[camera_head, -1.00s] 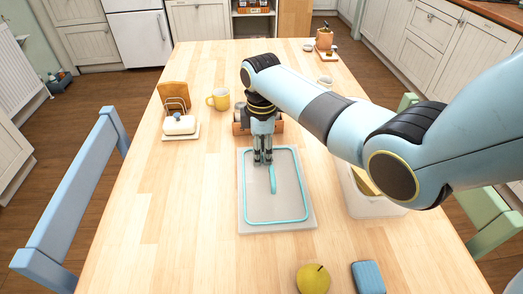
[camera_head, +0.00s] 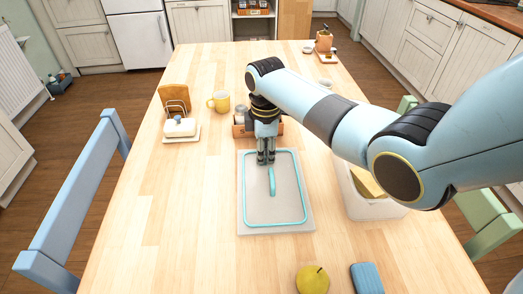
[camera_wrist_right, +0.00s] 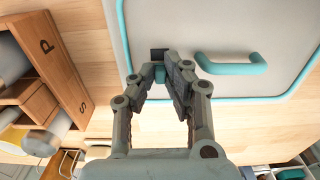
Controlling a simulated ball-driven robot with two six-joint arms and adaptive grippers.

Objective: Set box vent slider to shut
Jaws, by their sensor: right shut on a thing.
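The box (camera_head: 251,205) has a pale grey lid with a teal rim and a teal handle (camera_head: 272,182), and lies on the table. In the wrist view the vent slider (camera_wrist_right: 160,73) is a small teal tab beside a dark opening (camera_wrist_right: 158,54) near the lid's edge. My right gripper (camera_head: 266,160) is over the lid's far edge; in the wrist view its fingertips (camera_wrist_right: 161,78) are shut on the slider. In the head view the fingers hide the slider. The handle (camera_wrist_right: 232,67) stands apart from the fingers. My left gripper is not in view.
A wooden caddy (camera_head: 239,130) stands just behind the box, close to my right gripper. A white tub (camera_head: 372,209) is under my right arm. A yellow mug (camera_head: 219,101), toast rack (camera_head: 176,103), yellow-green apple (camera_head: 312,280) and blue block (camera_head: 367,278) lie around. The table left of the box is clear.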

